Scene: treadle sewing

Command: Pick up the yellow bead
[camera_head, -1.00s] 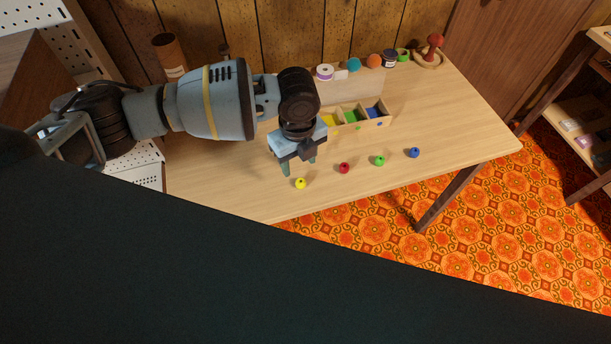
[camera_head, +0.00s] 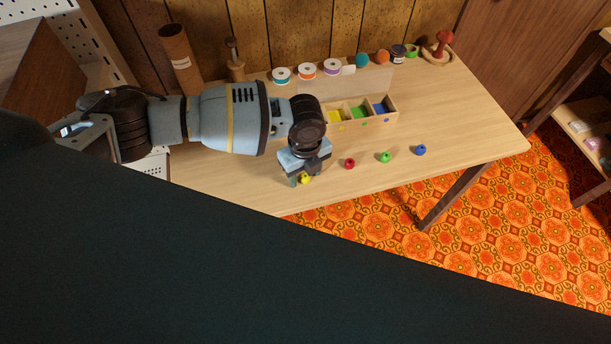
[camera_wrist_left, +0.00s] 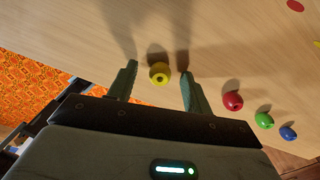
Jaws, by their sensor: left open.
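The yellow bead (camera_head: 306,178) rests on the wooden table near its front edge, partly hidden by my left gripper (camera_head: 304,181) in the head view. My left gripper (camera_wrist_left: 158,82) is open there, one finger on each side of the bead with a gap to both. The bead sits around the level of the fingertips and does not appear held. My right gripper is not in view.
A red bead (camera_head: 349,163), a green bead (camera_head: 385,157) and a blue bead (camera_head: 421,150) lie in a row to the right. Behind them stands a wooden box (camera_head: 392,115) with yellow, green and blue compartments. Thread spools line the table's back.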

